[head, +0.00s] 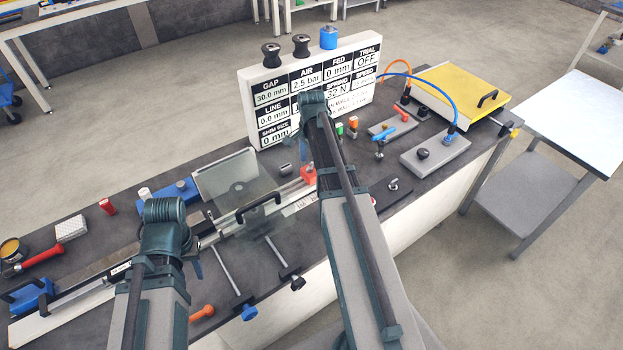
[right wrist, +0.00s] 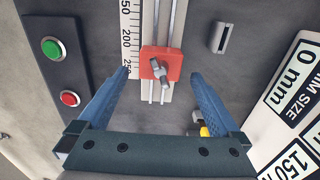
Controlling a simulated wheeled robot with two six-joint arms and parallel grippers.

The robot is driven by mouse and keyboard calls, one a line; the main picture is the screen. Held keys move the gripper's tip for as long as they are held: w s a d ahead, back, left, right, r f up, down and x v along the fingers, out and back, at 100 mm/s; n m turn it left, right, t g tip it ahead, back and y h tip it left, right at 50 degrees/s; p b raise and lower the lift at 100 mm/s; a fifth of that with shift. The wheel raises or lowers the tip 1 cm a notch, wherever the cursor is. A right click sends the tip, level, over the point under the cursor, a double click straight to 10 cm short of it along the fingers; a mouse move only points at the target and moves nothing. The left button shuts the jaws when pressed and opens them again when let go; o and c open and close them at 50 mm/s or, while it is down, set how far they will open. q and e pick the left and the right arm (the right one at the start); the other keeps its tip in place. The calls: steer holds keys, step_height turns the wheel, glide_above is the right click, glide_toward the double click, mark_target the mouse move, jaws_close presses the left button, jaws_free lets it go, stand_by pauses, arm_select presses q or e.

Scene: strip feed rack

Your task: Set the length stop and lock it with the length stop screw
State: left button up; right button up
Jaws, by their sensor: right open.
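The length stop is a red block (head: 308,174) on the rail beside a white scale; it also shows in the right wrist view (right wrist: 172,62). Its grey length stop screw (right wrist: 159,72) sits on top with a wing-shaped head. In the right wrist view the block lies near the 250 mark of the scale (right wrist: 130,35). My right gripper (right wrist: 160,75) is open, its two blue fingers on either side of the block and apart from the screw. My left gripper (head: 197,268) is mostly hidden behind its own arm, over the bench's left part.
A green button (right wrist: 52,48) and a red button (right wrist: 69,98) sit on a dark panel left of the scale. A clear guard (head: 240,185) with a black handle stands left of the stop. A white display board (head: 258,98) stands behind, reading GAP 30.0 mm.

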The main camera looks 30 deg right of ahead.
mark_target(312, 164)
arm_select(q)
step_height(312, 164, down, 4)
steer(key=shift+r+b, duration=0.25)
steer(key=shift+b, duration=0.95)
arm_select(e)
step_height(312, 164, down, 4)
steer(key=shift+r, duration=0.25)
arm_select(q)
steer(key=shift+r, duration=0.1)
arm_select(e)
jaws_close()
